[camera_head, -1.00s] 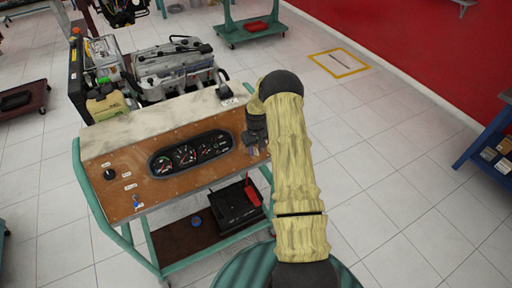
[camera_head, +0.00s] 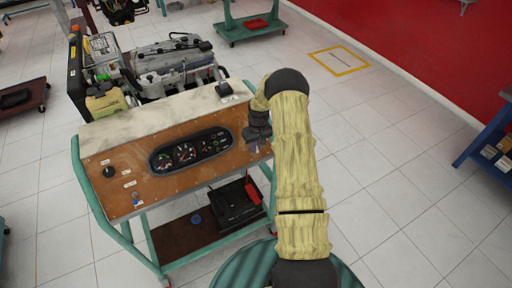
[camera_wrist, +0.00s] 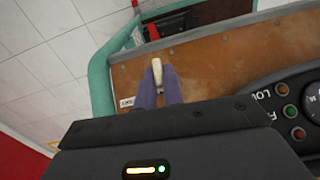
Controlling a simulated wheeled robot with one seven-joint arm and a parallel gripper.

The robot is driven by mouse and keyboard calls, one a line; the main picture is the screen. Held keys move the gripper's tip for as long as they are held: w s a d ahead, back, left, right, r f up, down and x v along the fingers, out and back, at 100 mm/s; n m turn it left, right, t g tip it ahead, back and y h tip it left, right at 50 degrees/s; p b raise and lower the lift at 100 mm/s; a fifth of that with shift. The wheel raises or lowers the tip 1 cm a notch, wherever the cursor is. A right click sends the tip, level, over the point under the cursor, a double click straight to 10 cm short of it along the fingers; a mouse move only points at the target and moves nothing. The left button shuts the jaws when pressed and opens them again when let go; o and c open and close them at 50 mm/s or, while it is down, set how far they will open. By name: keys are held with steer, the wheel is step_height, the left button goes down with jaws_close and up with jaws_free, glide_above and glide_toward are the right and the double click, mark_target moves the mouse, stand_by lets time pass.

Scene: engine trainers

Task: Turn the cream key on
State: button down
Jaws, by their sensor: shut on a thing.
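The cream key (camera_wrist: 157,72) shows in the wrist view, upright from the brown wooden panel (camera_wrist: 205,52) between my two purple-grey fingertips. My gripper (camera_wrist: 159,88) is shut on the key. In the head view my gripper (camera_head: 256,146) is at the right end of the trainer's panel (camera_head: 140,195), beside the gauge cluster (camera_head: 190,151). The key is hidden there by my wrist. A small white label (camera_wrist: 127,102) sits left of the key in the wrist view.
A blue key-like switch (camera_head: 136,199) and a black knob (camera_head: 108,171) are on the panel's left part. An engine (camera_head: 175,62) stands behind the panel. A black battery (camera_head: 236,203) lies on the lower shelf. Open tiled floor is to the right.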

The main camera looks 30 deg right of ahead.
steer(key=m+y+b, duration=0.2)
steer(key=y+b, duration=0.1)
steer(key=shift+d+f+m, duration=0.2)
steer(key=shift+d+m, duration=0.15)
steer(key=shift+m, duration=0.05)
steer(key=shift+s+r+m+t+y+b, duration=0.1)
steer(key=shift+m+t+y+b, duration=0.5)
steer(key=shift+m+y+b, duration=0.45)
steer(key=c, duration=1.5)
jaws_free()
steer(key=b+v, duration=0.3)
steer(key=v, duration=1.4)
steer(key=shift+d+r+b, duration=0.15)
steer(key=shift+d+b, duration=0.05)
steer(key=shift+b, duration=0.2)
